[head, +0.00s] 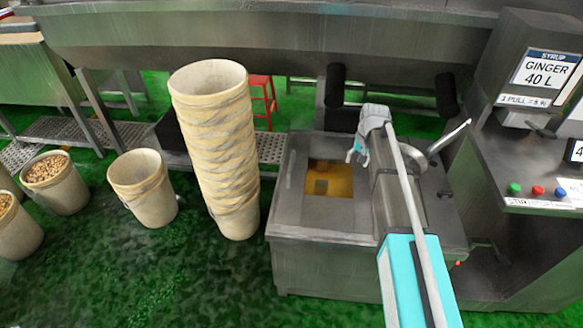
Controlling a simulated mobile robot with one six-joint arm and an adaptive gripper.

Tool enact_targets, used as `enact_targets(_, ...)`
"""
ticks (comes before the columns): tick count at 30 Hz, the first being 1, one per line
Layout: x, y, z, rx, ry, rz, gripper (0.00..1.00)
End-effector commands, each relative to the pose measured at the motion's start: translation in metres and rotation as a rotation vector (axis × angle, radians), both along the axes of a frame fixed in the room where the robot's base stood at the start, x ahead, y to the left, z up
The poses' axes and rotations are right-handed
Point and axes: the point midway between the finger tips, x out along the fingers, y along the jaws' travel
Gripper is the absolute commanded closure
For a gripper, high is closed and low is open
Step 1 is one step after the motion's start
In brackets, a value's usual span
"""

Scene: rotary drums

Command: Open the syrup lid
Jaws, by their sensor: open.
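The metal syrup tank (300,255) stands on the floor right of centre. Its top has a square opening showing orange-yellow syrup (338,181), with a small dark shape in it. A grey metal panel (388,203) beside the opening's right side looks like the lid. My arm crosses in front and hides part of it, so its exact angle is unclear. My gripper (357,152) is above the tank's back right part, near the opening's right edge, with teal fingertips pointing down-left. It is open and appears empty. I cannot tell whether it touches the panel.
A tall stack of cream buckets (215,150) stands close to the tank's left. A single bucket (145,190) is further left. A metal trough (240,38) runs along the back. A syrup dispenser (530,75) and a button counter (545,150) stand at the right.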

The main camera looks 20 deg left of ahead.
Motion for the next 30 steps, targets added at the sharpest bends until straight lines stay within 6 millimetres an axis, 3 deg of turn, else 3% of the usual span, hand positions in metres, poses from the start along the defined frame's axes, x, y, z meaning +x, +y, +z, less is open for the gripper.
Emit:
enact_targets(1, 0.021, 0.032, -0.009, 0.009, 0.001, 0.017, 0.35)
enact_targets(6, 0.051, 0.125, -0.021, 0.038, 0.011, 0.058, 0.35)
enact_targets(9, 0.061, 0.172, -0.026, 0.052, 0.018, 0.076, 0.35)
enact_targets(13, 0.067, 0.216, -0.031, 0.065, 0.025, 0.093, 0.35)
enact_targets(18, 0.067, 0.238, -0.032, 0.072, 0.028, 0.102, 0.35)
enact_targets(30, 0.066, 0.238, -0.032, 0.072, 0.028, 0.102, 0.35)
